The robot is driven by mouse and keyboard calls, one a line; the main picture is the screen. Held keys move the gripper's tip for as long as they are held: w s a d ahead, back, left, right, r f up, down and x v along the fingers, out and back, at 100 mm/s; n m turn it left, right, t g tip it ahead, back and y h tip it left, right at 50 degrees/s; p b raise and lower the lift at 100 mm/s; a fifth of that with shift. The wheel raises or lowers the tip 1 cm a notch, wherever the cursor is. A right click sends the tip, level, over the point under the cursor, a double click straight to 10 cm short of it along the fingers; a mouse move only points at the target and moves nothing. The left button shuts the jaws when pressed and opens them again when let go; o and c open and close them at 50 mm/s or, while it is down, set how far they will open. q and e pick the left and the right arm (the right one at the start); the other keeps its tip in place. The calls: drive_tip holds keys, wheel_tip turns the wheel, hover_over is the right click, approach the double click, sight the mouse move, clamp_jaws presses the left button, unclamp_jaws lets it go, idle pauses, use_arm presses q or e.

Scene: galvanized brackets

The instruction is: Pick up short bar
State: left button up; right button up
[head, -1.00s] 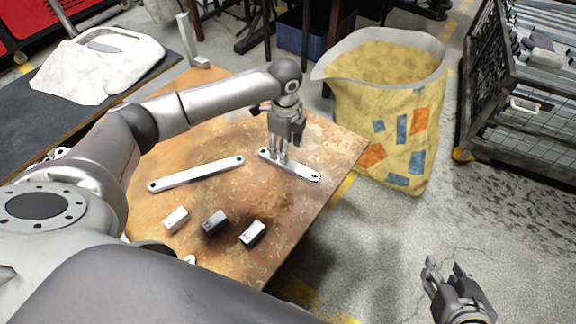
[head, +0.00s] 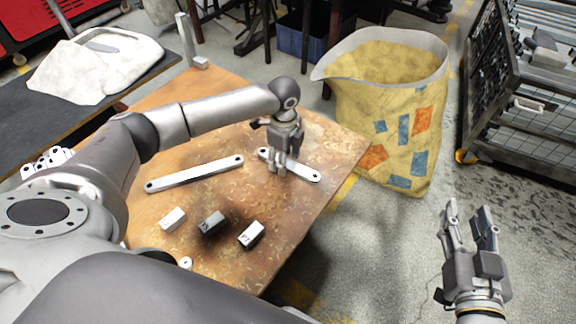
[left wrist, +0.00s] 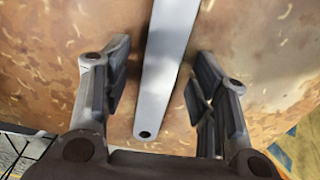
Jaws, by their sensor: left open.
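The short bar (head: 303,172), pale metal with a hole near each end, lies on the brown worktable near its right edge. My left gripper (head: 279,169) is over the bar and hides part of its middle. In the left wrist view the bar (left wrist: 165,65) runs between the two spread fingers (left wrist: 160,90), with a gap on each side. The left gripper is open and empty. A longer pale bar (head: 195,174) lies to the left on the same table. My right gripper (head: 469,212) is open and empty, out over the floor at lower right.
A white block (head: 173,219), a dark block (head: 211,223) and another pale block (head: 250,235) stand near the table's front. A small round piece (head: 186,262) lies nearby. A yellow sack (head: 390,120) stands beyond the table (head: 330,150); a wire cart (head: 520,130) is at right.

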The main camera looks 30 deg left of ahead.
use_arm(q)
drive_tip(key=shift+f, duration=0.15)
clamp_jaws()
idle(0.4)
drive_tip(key=shift+r, duration=0.2)
